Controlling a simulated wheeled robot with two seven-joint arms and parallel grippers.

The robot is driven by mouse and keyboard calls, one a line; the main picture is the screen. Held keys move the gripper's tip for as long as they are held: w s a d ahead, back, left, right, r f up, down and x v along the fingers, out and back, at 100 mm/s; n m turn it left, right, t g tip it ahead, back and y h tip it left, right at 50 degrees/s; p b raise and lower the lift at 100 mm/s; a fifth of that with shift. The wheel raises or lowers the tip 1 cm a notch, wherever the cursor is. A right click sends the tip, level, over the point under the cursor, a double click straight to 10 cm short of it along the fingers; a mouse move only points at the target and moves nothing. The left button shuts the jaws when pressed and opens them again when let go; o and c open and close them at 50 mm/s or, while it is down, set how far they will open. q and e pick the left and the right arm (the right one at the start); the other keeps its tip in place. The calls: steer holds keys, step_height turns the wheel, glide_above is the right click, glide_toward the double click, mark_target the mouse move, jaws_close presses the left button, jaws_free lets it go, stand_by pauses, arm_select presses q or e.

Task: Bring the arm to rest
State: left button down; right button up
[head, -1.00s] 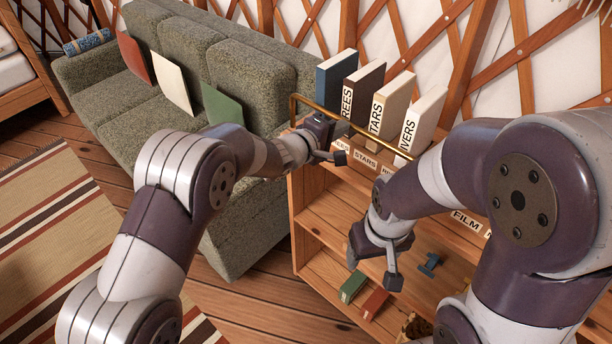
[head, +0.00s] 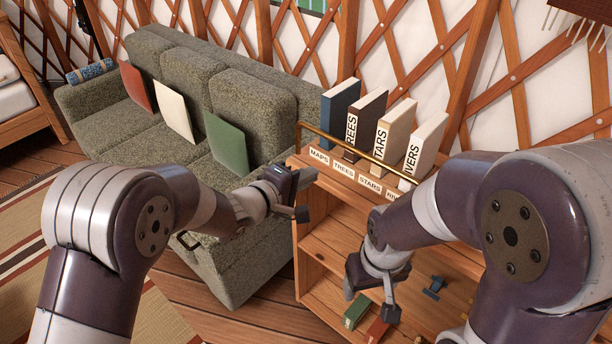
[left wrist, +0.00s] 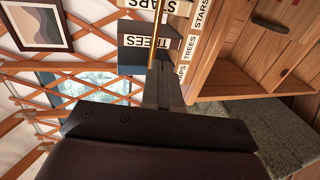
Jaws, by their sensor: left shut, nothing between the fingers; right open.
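My left gripper (head: 306,194) is shut and empty. In the head view it hangs in front of the shelf's left end, beside the sofa and below the brass rail. In the left wrist view its closed fingers (left wrist: 163,90) point toward the shelf top, with the rail behind them. My right gripper (head: 372,290) is in front of the shelf's middle, open. No object shows between its fingers.
A wooden shelf (head: 316,233) holds several upright books (head: 396,128) behind a brass rail (head: 345,145) and labels. A green sofa (head: 250,262) with three flat panels stands at left. Low in the shelf lie a green book (head: 356,310) and a red one.

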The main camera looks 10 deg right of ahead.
arm_select(q)
steer(key=shift+a, duration=0.1)
steer(key=s+a+f+m+g+y, duration=0.2)
steer(key=s+a+f+m+y, duration=0.2)
steer(key=a+f+m+y, duration=0.55)
steer(key=s+a+r+n+g+y, duration=0.1)
steer(key=s+a+g, duration=0.5)
steer(key=s+a, duration=1.1)
steer(key=shift+s+a+r+n+y+p, duration=0.4)
steer(key=shift+a+y, duration=0.35)
steer(key=shift+a, duration=0.4)
